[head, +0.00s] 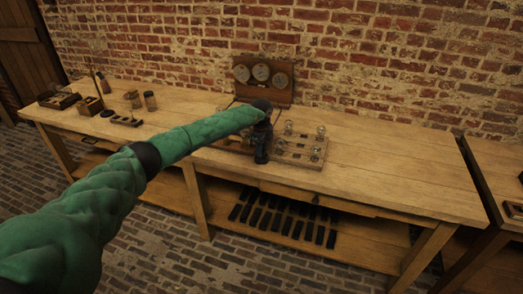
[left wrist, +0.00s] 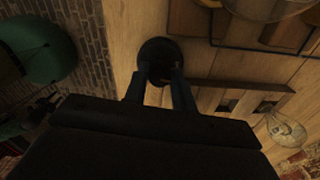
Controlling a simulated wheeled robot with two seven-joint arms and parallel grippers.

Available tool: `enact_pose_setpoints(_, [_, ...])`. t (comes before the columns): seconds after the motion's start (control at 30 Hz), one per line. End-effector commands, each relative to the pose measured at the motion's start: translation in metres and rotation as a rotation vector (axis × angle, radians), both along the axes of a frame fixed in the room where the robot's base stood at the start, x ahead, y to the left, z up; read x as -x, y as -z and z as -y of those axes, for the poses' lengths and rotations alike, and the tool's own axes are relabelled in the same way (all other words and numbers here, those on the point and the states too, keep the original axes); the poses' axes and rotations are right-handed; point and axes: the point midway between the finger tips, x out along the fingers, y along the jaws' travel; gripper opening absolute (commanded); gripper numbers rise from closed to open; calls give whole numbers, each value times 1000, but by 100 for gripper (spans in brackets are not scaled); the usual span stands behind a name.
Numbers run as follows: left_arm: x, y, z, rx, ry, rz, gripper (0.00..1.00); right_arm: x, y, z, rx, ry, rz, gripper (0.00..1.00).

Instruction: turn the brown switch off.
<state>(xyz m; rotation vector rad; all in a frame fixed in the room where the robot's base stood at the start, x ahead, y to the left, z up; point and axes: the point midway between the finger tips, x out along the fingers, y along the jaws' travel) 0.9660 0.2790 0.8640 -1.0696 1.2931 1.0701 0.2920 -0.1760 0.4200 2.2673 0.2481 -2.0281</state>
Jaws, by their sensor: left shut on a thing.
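My left gripper (head: 261,157) reaches down at the front part of the workbench, just left of a wooden board with glass bulbs. In the left wrist view its two fingers (left wrist: 161,78) are closed at a dark, round-based thing on the bench top, which appears to be the brown switch (left wrist: 155,48). The fingers grip its middle, and its colour looks nearly black in this light. Whether it stands on or off cannot be told. In the head view the gripper hides the switch. My right gripper is not in view.
The bulb board (head: 312,162) is close on the gripper's right. A panel with three dials (head: 278,96) stands behind against the brick wall. Small boxes and jars (head: 150,101) stand at the bench's left. The bench top (head: 400,170) is clear at the right.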

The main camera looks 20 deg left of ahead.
Motion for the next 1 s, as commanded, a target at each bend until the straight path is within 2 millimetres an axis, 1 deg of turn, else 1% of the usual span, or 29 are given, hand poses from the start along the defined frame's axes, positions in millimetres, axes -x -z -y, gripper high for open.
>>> enact_pose_setpoints(0.2, [0,0,0,0,-105,0,3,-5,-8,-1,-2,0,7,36])
enact_pose_setpoints(0.4, [0,0,0,0,-155,1,3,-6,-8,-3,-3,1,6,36])
enact_pose_setpoints(0.9, [0,0,0,0,-169,1,3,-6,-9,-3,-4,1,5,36])
enact_pose_setpoints(0.93, [0,0,0,0,-169,1,32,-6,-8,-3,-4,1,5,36])
enact_pose_setpoints(1.0, [0,0,0,0,-169,1,46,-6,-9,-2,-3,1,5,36])
